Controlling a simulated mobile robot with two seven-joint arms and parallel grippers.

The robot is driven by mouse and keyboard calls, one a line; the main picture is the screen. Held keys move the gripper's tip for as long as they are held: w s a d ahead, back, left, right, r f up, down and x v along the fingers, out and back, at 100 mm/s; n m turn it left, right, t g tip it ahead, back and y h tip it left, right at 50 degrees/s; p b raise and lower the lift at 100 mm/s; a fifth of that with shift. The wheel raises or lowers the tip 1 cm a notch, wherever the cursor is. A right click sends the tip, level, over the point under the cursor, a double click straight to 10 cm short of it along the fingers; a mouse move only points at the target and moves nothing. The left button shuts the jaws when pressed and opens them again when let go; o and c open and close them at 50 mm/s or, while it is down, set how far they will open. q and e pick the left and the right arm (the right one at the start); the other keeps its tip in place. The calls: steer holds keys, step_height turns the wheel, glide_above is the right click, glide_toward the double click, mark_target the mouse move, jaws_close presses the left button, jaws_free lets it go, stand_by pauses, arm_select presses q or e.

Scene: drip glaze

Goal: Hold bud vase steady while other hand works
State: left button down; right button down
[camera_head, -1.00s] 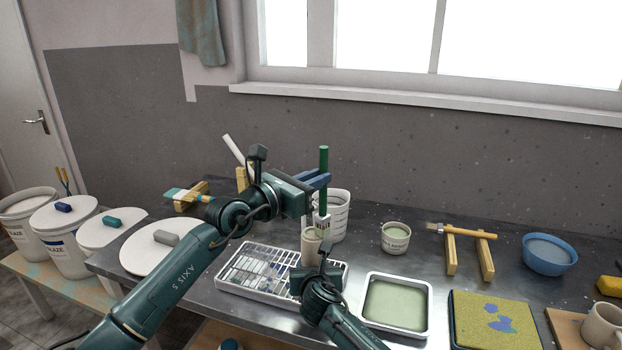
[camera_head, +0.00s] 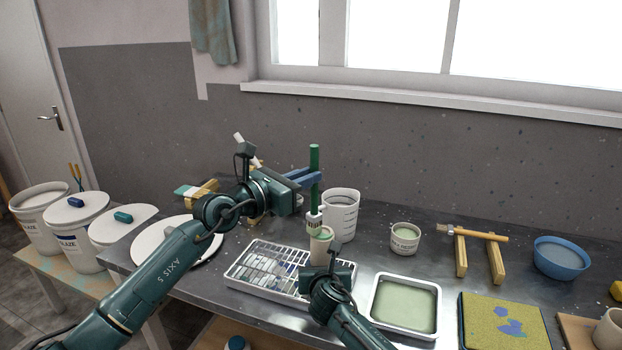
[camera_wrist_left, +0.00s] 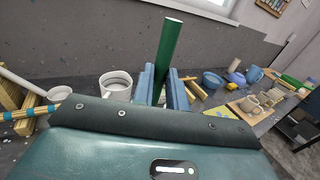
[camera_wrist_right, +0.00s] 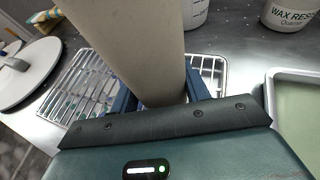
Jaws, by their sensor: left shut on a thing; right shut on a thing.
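The beige bud vase (camera_head: 320,245) stands upright above the wire rack. My right gripper (camera_wrist_right: 160,98) is shut around the vase's body, which fills the middle of the right wrist view. My left gripper (camera_head: 313,179) is shut on a green-handled tool (camera_head: 314,158), held nearly upright; its handle also shows in the left wrist view (camera_wrist_left: 168,45). The tool's lower end, with a white and green band, is close to the vase's rim in the head view. I cannot tell whether it touches. The vase's lower part is partly hidden by my right gripper.
The wire rack on a white tray (camera_head: 240,274) lies below the vase. A white measuring jug (camera_head: 345,218) stands close behind. A tray of green glaze (camera_head: 404,304) and a wax resist pot (camera_head: 405,238) stand to the right. A round white disc (camera_head: 160,243) is at the left.

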arm_select(q)
steer(key=shift+w+a, duration=0.1)
steer(key=shift+a, duration=0.1)
step_height(320, 180, up, 7)
stand_by(0.6)
steer(key=shift+d, duration=0.1)
stand_by(0.9)
